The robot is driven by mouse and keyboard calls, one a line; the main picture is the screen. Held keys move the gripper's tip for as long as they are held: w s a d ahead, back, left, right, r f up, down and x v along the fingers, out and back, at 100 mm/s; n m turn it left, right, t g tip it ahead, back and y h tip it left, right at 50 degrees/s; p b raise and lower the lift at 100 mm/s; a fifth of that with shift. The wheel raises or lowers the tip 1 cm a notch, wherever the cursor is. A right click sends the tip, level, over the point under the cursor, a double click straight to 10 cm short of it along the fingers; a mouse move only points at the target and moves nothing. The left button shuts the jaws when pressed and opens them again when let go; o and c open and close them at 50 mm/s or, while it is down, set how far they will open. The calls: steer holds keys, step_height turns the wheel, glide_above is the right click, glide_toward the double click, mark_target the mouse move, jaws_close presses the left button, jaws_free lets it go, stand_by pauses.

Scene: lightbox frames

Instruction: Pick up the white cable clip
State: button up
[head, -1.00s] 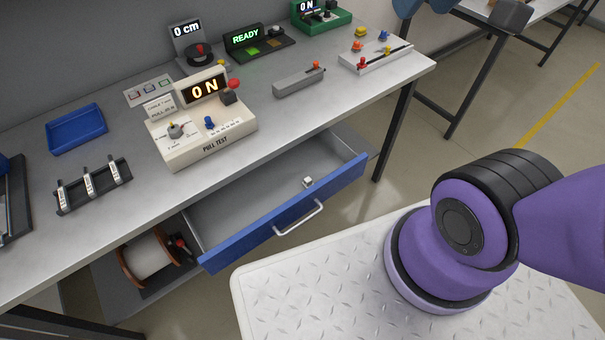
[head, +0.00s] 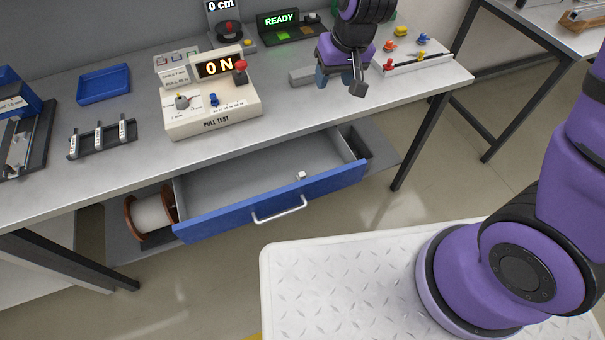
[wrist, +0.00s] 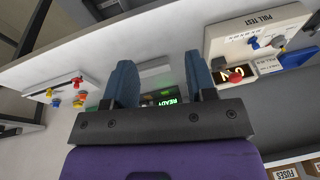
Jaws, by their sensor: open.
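The white cable clip (head: 301,175) is a small white piece lying in the open blue-fronted drawer (head: 275,207), near its front wall and right of the drawer's middle. It is too small for its shape to show clearly, and I do not see it in the wrist view. My gripper (head: 338,84) is open and empty. It hangs over the right part of the bench, above and behind the drawer and well apart from the clip. In the wrist view, my gripper (wrist: 161,80) has its two blue fingers spread, with the bench and displays beyond.
The pull test box (head: 213,112) stands on the bench left of my gripper. A grey block (head: 302,76) lies beside the gripper. A white board with coloured knobs (head: 418,63) is to the right. A blue tray (head: 104,84) is at left. The drawer is open at the top.

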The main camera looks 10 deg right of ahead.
steer(key=a+f, duration=0.4)
steer(key=f, duration=0.6)
steer(key=n+g+h, duration=0.1)
glide_toward(302, 174)
steer(key=shift+w+a+f, duration=0.1)
steer(key=shift+w+f, duration=0.1)
steer(key=shift+f, duration=1.3)
steer(key=shift+w+a+f, duration=0.15)
steer(key=shift+f, duration=1.4)
steer(key=shift+w+a+f, duration=0.1)
steer(key=shift+w+f, duration=0.1)
steer(key=shift+f, duration=1.3)
jaws_close()
